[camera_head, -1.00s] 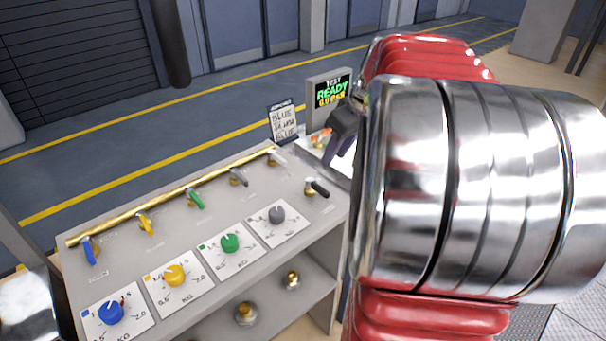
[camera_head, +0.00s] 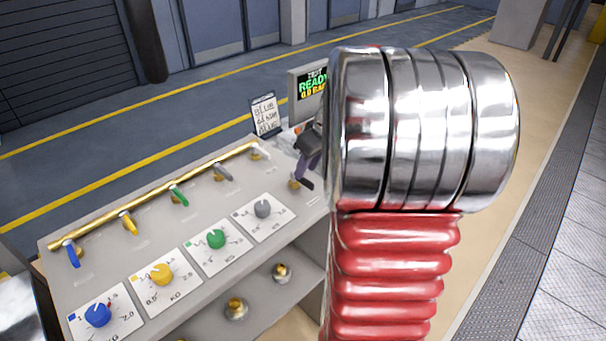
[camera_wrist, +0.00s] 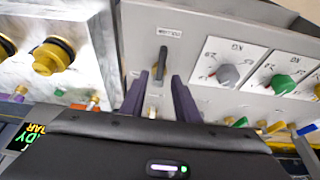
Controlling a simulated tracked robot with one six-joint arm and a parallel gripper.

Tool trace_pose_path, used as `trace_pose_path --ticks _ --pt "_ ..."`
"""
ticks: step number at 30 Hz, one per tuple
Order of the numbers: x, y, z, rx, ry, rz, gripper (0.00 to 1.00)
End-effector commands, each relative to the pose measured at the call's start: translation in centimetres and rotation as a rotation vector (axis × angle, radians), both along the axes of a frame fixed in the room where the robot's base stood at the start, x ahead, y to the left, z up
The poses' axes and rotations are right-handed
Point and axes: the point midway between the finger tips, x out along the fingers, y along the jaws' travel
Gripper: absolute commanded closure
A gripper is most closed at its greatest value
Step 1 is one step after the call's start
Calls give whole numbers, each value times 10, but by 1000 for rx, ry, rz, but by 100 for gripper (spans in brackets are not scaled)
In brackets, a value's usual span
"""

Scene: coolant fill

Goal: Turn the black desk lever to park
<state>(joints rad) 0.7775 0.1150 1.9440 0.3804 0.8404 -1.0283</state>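The black desk lever (camera_head: 306,183) sits at the right end of the sloping grey desk, its handle pointing down and right in the head view. In the wrist view the black lever (camera_wrist: 162,62) stands upright in the picture, below a small label plate. My gripper (camera_wrist: 160,77) is open, with one purple finger to each side of the lever. Contact between the fingers and the handle cannot be made out. In the head view my gripper (camera_head: 305,168) is at the lever, partly hidden by my arm. The label's words are too small to read.
Blue, yellow, green and grey levers line the brass pipe (camera_head: 160,195). Several coloured knobs on white dial plates, such as the grey knob (camera_head: 263,209), sit in front. A screen (camera_head: 311,85) reading READY and a sign (camera_head: 265,116) stand behind. Brass fittings (camera_head: 236,308) lie on the lower shelf.

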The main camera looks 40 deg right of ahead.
Motion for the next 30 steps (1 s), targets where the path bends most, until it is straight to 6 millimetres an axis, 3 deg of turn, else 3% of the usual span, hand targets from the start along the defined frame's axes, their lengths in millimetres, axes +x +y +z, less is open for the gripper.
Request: trace_pose_path --ticks 7,19,30 --pt "12 1 -30 1 1 0 71" --pt "15 0 -36 0 0 0 71" --pt "14 0 -35 0 0 -1 96"
